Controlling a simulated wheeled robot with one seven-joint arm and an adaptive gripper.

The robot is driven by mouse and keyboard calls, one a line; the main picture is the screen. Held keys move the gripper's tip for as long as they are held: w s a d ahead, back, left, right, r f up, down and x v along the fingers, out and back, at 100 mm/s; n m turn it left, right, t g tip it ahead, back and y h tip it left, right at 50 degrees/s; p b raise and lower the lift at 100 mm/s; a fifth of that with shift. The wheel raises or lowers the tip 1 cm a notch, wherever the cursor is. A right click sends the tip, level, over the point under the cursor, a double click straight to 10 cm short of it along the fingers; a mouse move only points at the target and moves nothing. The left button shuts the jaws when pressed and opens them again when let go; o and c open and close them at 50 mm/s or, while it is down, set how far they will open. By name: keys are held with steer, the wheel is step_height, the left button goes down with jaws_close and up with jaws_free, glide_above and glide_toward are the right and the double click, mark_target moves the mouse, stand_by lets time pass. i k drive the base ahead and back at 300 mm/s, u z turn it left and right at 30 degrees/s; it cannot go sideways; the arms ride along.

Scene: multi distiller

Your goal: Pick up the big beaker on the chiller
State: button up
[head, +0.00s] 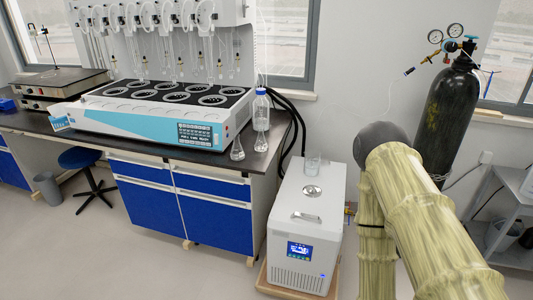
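The chiller (308,225) is a white box with a blue display, standing on the floor on a low wooden base. A clear glass beaker (313,159) stands upright on the far end of its top. A round metal cap and a handle are on the chiller's top, nearer to me than the beaker. My arm, with a pale yellow-green bamboo-like surface, fills the right side of the head view, beside the chiller and apart from the beaker. My gripper is not visible.
A bench (262,150) left of the chiller carries a multi distiller (150,118), a flask (237,148) and a blue-capped bottle (261,112). A dark gas cylinder (447,115) and a grey cart (508,215) stand right. Black hoses hang behind the chiller. A blue stool (80,157) stands left.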

mark_target(312, 161)
steer(key=z, duration=1.3)
steer(key=i, duration=1)
steer(key=u, duration=1.75)
